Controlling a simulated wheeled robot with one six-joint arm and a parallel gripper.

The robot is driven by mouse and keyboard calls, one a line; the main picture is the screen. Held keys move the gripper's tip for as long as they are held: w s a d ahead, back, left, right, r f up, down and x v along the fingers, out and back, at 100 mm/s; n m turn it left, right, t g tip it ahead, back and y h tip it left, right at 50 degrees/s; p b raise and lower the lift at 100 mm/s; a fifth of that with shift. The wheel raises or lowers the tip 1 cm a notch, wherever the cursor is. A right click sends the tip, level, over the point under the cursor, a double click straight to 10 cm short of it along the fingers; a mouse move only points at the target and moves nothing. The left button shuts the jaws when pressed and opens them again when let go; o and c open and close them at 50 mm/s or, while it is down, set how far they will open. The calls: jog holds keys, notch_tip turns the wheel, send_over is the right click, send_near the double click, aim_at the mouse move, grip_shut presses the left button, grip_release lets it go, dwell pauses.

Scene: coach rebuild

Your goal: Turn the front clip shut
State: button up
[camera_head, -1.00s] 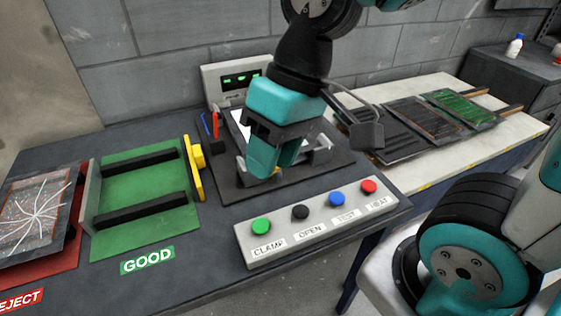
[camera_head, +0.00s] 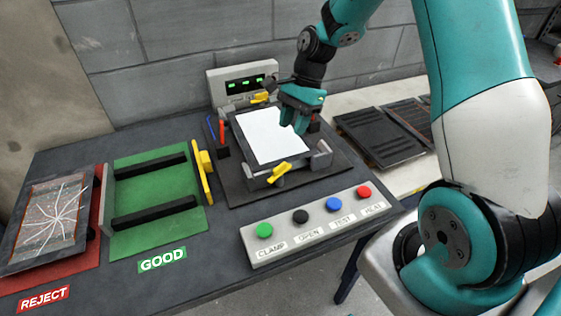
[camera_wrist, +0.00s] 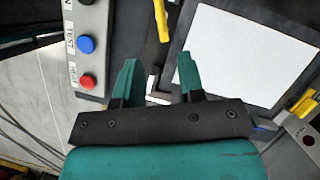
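The front clip (camera_head: 279,173) is a small yellow lever at the front edge of the dark fixture (camera_head: 236,191). It lies at a slant there, and in the wrist view it shows at the top (camera_wrist: 161,20), beside the white panel. The white panel (camera_head: 268,138) lies in a dark frame on the fixture; it also fills the right of the wrist view (camera_wrist: 245,55). A back yellow clip (camera_head: 259,98) sits at the far edge. My gripper (camera_wrist: 158,62) is open with its teal fingers apart, above the fixture's right side, behind and apart from the front clip.
A button box (camera_head: 312,228) with several coloured buttons stands in front. The green GOOD tray (camera_head: 150,185) and red REJECT area (camera_head: 85,275) are at left. Red and blue uprights stand left of the frame. A display (camera_head: 242,80) stands behind. Dark panels (camera_head: 372,138) lie right.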

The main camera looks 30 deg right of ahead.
aim_at(280, 165)
jog(key=p+x, duration=0.1)
jog(key=x, duration=1)
jog(key=shift+a+f+p, duration=0.1)
jog(key=shift+f+p, duration=0.2)
grip_shut()
